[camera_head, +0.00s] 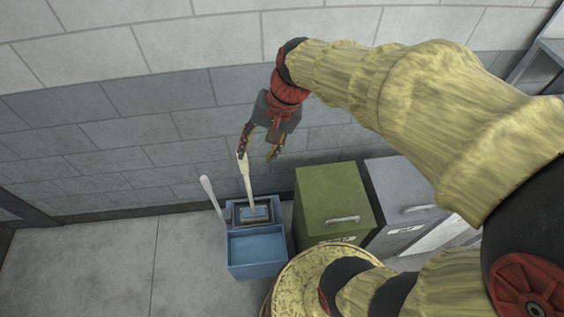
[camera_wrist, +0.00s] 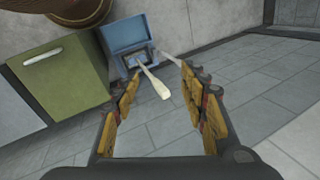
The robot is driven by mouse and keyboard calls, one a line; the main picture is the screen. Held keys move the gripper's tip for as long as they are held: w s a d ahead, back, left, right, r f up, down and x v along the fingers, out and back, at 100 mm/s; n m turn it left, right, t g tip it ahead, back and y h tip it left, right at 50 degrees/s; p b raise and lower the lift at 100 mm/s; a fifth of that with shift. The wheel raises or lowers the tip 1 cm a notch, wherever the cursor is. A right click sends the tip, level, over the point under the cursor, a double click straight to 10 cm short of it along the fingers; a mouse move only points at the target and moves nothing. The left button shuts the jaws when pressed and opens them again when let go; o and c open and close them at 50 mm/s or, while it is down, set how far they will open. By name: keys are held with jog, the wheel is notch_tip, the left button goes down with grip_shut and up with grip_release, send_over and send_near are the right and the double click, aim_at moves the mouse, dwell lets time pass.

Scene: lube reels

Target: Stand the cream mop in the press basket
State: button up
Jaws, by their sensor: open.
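The cream mop (camera_head: 247,180) stands with its lower end in the dark-rimmed press basket (camera_head: 240,219) at the back of the blue bucket (camera_head: 256,268). Its pale handle rises with a slight tilt, and its head is mostly hidden in the basket. In the wrist view the mop handle (camera_wrist: 153,80) points up toward me from the basket (camera_wrist: 130,60). My gripper (camera_head: 257,156) is open above the bucket, by the top of the handle. In the wrist view, nothing is held between the fingers (camera_wrist: 161,75); the handle's end lies beyond their tips.
A pale lever (camera_head: 211,195) sticks up at the bucket's left side. A green cabinet (camera_head: 334,198) and a grey cabinet (camera_head: 402,195) stand to its right. The block wall (camera_head: 100,130) is close behind. The floor (camera_head: 90,255) at left is clear.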

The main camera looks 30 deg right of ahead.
jog(key=s+r+n+t+h, duration=0.3)
jog(key=s+r+n, duration=0.3)
jog(key=s, duration=0.4)
jog(key=shift+d+n, duration=0.45)
jog(key=shift+n, duration=0.15)
notch_tip(320, 180, down, 4)
jog(key=b, duration=0.4)
jog(key=shift+f, duration=0.25)
jog(key=shift+c, duration=1.1)
